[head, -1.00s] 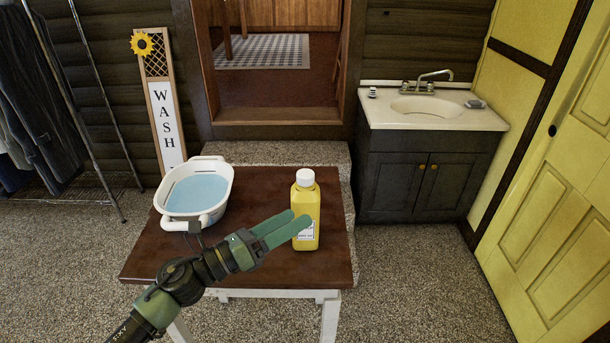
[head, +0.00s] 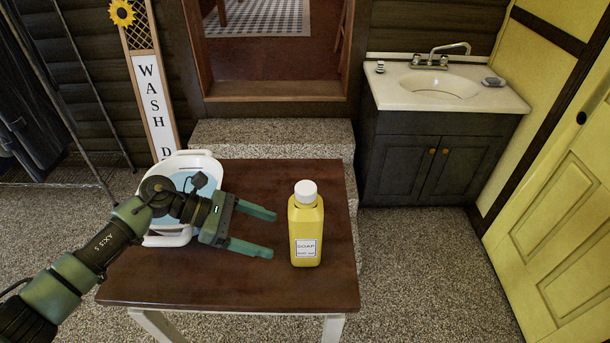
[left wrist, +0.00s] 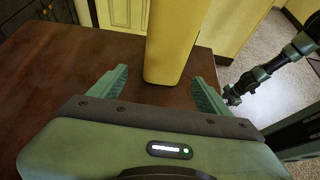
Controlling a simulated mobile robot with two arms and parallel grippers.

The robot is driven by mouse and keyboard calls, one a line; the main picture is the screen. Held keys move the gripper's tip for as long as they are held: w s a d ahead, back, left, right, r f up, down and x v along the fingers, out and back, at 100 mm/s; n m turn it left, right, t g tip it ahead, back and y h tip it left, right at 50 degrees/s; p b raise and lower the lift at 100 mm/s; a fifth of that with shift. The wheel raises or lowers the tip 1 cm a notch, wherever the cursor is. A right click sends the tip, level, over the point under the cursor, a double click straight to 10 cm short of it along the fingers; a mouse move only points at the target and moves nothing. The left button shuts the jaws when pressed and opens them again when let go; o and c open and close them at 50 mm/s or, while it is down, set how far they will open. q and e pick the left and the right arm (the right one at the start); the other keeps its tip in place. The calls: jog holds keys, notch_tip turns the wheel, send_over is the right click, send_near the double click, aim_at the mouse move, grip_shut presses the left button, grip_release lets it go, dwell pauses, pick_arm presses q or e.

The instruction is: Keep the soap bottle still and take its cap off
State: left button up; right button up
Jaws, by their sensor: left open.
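The yellow soap bottle (head: 306,225) stands upright on the brown table, its white cap (head: 306,191) on top and its label facing me. My left gripper (head: 274,232) is open and empty, just left of the bottle, its two fingers pointing at it. In the left wrist view the bottle (left wrist: 172,40) rises ahead of the spread fingertips (left wrist: 160,77); its cap is out of that view. I cannot see clear contact. Another arm of mine shows small at the right of the left wrist view; its jaws are too small to read.
A white basin (head: 155,238) of bluish water stands on the table (head: 230,285) behind my left arm. The tabletop right and in front of the bottle is clear. A sink cabinet (head: 425,160) and a yellow door (head: 555,240) stand farther right.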

aim_at(301, 245)
pick_arm(q)
jog(key=x, duration=0.2)
jog(key=s+x, duration=0.1)
jog(key=x, duration=0.1)
jog(key=shift+d, duration=0.4)
jog(key=b+x, duration=0.1)
jog(key=x, duration=0.2)
jog(key=shift+w+d+f, duration=0.1)
jog(key=shift+w+f, duration=0.1)
jog(key=shift+d+f+b, duration=0.1)
jog(key=shift+d+b, duration=0.2)
jog(key=shift+b, duration=0.15)
jog(key=shift+d+f, duration=0.15)
jog(key=shift+d, duration=0.25)
pick_arm(e)
jog(key=shift+s+d+f, duration=0.1)
jog(key=shift+s+f, duration=0.95)
jog(key=shift+s, duration=0.1)
pick_arm(q)
jog(key=shift+c, duration=0.9)
grip_shut()
pick_arm(e)
jog(key=shift+s, duration=0.5)
jog(key=shift+w, duration=0.15)
